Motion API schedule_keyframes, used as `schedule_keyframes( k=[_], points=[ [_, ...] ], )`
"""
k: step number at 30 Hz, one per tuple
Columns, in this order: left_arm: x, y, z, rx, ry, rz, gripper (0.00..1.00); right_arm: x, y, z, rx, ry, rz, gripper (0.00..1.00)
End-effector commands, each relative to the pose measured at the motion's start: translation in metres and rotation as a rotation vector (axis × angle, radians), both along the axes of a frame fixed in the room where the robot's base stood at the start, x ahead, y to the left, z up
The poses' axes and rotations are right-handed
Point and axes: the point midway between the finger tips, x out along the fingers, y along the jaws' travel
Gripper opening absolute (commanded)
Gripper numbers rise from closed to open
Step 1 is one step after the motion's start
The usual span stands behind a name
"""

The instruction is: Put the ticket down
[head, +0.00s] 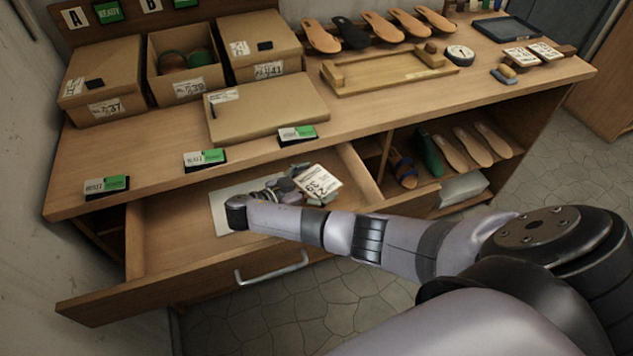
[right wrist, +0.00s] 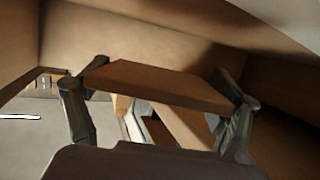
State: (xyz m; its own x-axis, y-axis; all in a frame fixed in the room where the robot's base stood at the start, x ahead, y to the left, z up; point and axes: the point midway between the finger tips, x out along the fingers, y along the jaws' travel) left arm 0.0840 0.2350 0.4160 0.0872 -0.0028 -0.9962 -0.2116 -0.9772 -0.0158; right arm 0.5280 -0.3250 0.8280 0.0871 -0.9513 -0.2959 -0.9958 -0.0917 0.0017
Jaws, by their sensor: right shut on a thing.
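The ticket (head: 319,183) is a small off-white card with black print, above the open drawer (head: 170,215). My right gripper (head: 297,184) is shut on it inside the drawer's outline. In the right wrist view the ticket (right wrist: 165,86) appears as a brown board edge-on between the two fingers of the right gripper (right wrist: 163,96). I cannot tell whether the ticket touches anything below it. My wrist hides part of the drawer floor. My left gripper is not in view.
A pale sheet (head: 224,208) lies in the drawer beneath my wrist. Shoes stand on the shelf (head: 440,200) at right. The drawer's left part is clear.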

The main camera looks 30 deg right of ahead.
Motion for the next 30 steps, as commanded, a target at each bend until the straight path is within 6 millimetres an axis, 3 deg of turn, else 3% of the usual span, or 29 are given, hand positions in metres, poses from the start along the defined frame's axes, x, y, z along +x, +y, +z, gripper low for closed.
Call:
schedule_keyframes(
  k=[8, 9, 15, 25, 30],
  points=[
    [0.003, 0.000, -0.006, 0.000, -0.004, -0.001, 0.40, -0.001, 0.000, -0.007, 0.000, 0.002, 0.000, 0.58],
    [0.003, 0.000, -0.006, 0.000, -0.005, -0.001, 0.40, -0.001, 0.000, -0.008, 0.000, 0.004, 0.000, 0.87],
    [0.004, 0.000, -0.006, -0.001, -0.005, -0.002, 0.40, -0.002, 0.000, -0.009, -0.002, 0.007, 0.001, 1.00],
    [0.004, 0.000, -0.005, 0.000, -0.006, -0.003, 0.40, -0.003, 0.000, -0.009, -0.003, 0.009, 0.001, 1.00],
    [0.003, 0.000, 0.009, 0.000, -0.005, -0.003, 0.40, -0.002, 0.000, 0.007, -0.005, 0.007, 0.002, 1.00]
  ],
)
